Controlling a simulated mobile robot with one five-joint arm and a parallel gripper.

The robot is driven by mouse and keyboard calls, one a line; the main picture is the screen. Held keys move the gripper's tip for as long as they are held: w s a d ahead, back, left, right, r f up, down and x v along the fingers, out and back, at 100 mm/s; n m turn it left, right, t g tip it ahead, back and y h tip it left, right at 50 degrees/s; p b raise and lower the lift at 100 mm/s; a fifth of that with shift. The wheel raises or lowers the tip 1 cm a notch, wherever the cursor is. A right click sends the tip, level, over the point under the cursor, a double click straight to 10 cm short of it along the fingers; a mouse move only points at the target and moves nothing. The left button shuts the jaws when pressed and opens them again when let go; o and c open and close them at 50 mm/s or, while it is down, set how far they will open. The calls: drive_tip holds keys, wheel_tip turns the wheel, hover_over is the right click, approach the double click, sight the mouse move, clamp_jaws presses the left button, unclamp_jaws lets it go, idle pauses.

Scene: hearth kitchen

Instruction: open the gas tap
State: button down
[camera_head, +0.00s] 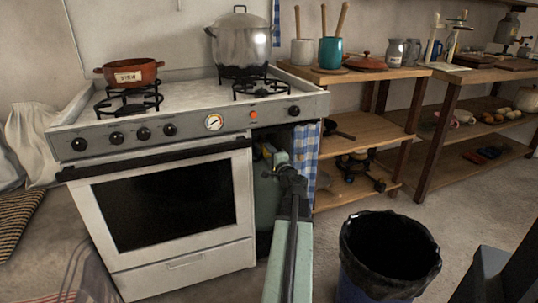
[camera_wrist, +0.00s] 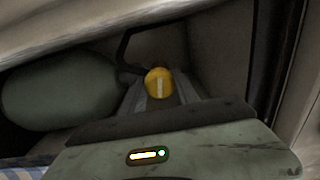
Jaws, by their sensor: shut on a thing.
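The gas tap is a round yellow knob (camera_wrist: 159,82) with a pale upright mark on its face, in the middle of the wrist view. The two fingers of my gripper (camera_wrist: 160,97) reach up to the knob from either side and are shut on it. In the head view my gripper (camera_head: 272,156) reaches into the dark gap right of the stove, and the knob cannot be made out there. A green gas cylinder (camera_head: 265,196) stands in this gap; its rounded body also shows in the wrist view (camera_wrist: 60,90), left of the knob.
The white stove (camera_head: 185,266) borders the gap on the left, carrying a brown pot (camera_head: 128,73) and a steel pot (camera_head: 240,42). A blue checked curtain (camera_head: 305,160) hangs at the gap's right. A lined bin (camera_head: 388,255) stands on the floor near wooden shelves (camera_head: 365,134).

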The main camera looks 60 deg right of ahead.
drive_tip(key=shift+a+n, duration=0.1)
drive_tip(key=shift+n, duration=1.4)
drive_tip(key=c, duration=0.9)
unclamp_jaws()
drive_tip(key=shift+w, duration=0.1)
